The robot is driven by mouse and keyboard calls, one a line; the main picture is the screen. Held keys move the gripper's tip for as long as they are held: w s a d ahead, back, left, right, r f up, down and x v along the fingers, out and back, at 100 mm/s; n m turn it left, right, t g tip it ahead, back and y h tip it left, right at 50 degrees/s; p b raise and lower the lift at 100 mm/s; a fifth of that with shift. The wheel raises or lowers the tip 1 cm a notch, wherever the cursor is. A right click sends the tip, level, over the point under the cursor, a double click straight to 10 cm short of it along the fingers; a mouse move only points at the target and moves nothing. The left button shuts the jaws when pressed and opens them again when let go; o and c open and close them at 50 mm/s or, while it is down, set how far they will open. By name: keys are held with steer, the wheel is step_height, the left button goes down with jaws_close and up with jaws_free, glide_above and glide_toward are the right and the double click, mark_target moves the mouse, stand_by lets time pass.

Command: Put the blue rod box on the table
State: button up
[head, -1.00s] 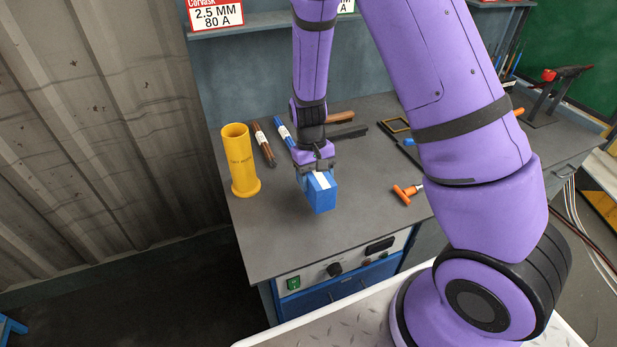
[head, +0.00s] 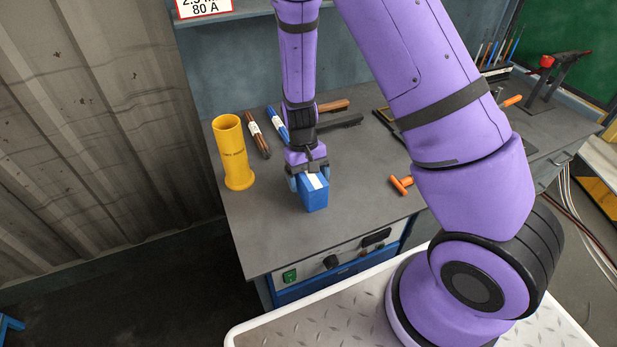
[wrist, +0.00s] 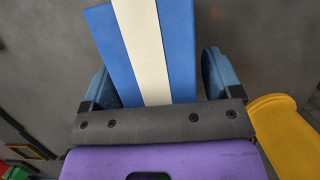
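The blue rod box (head: 314,197), with a white stripe along it, stands on the grey table (head: 350,215) near its front left part, apparently resting on the surface. My gripper (head: 308,177) is above the box, its blue fingers on either side of the box's upper end. In the wrist view the box (wrist: 177,45) lies between the two fingers (wrist: 160,80), turned slightly to them. A narrow gap shows at the right finger, so the gripper looks open around it. The box's underside is hidden.
A yellow cylinder (head: 233,155) stands to the left. A brown rod pack (head: 259,136) and a blue one (head: 277,127) lie behind. Brushes (head: 338,122) lie at the back, an orange-handled tool (head: 400,185) to the right. The table front right of the box is clear.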

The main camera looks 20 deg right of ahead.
steer(key=v, duration=1.1)
steer(key=shift+r, duration=0.2)
steer(key=shift+w+r, duration=0.15)
steer(key=shift+r, duration=0.6)
steer(key=s+d+r+t+y, duration=0.15)
steer(key=s+r, duration=0.25)
steer(key=r, duration=0.5)
steer(key=s+d+r+t, duration=0.2)
steer(key=s+r+t, duration=0.15)
steer(key=r, duration=0.55)
steer(key=s+d+r+t, duration=0.1)
steer(key=s+r, duration=0.3)
steer(key=s, duration=0.4)
steer(key=s+d+r+t+h, duration=0.1)
steer(key=s+d+r+t, duration=0.1)
steer(key=s+r, duration=0.3)
steer(key=shift+s+d+r+t, duration=0.2)
steer(key=shift+s+d+t, duration=0.1)
steer(key=shift+s, duration=1.45)
steer(key=shift+h, duration=0.25)
steer(key=shift+c, duration=0.2)
